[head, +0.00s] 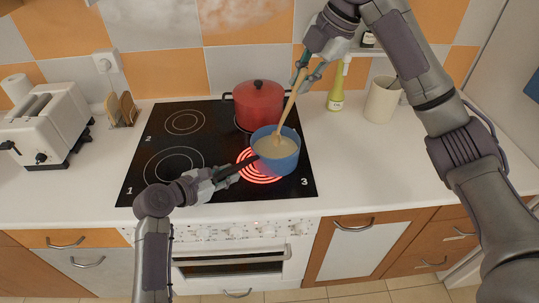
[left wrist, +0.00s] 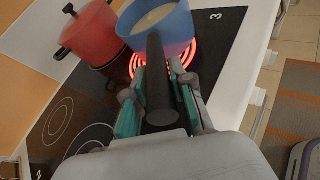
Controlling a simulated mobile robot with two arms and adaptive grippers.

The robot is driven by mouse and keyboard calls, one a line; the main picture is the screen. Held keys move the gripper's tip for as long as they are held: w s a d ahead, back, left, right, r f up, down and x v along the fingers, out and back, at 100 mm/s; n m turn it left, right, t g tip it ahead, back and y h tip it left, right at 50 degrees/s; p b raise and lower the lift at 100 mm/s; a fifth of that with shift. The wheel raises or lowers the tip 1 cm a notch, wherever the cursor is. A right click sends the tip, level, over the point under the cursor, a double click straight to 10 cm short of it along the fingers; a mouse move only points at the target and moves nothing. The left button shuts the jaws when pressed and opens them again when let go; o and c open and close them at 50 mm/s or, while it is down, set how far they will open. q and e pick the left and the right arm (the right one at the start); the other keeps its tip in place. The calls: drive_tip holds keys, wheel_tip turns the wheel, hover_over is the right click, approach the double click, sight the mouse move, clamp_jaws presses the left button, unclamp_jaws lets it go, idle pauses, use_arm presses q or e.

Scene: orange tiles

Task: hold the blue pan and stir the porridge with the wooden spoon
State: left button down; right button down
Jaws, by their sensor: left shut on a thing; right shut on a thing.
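The blue pan (head: 276,163) stands on the glowing red front right burner (head: 245,168), with pale porridge (head: 268,148) inside. My left gripper (head: 222,178) is shut on the pan's black handle (head: 240,165); the left wrist view shows the handle (left wrist: 157,85) between the fingers of the left gripper (left wrist: 158,100) and the blue pan (left wrist: 172,30) beyond. My right gripper (head: 308,73) is shut on the upper part of the wooden spoon (head: 291,103). The spoon slants down into the pan, and its lower end rests in the porridge.
A red lidded pot (head: 258,105) stands right behind the pan on the black hob (head: 140,165). A white toaster (head: 45,125) is at the left. A green bottle (head: 337,90) and a cream utensil crock (head: 381,102) stand at the back right. The counter (head: 370,160) right of the hob is clear.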

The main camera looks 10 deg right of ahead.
drive_tip(key=shift+r, duration=2.5)
use_arm(q)
drive_tip(key=c, duration=0.9)
unclamp_jaws()
drive_tip(key=v, duration=1.2)
drive_tip(key=shift+a, duration=0.1)
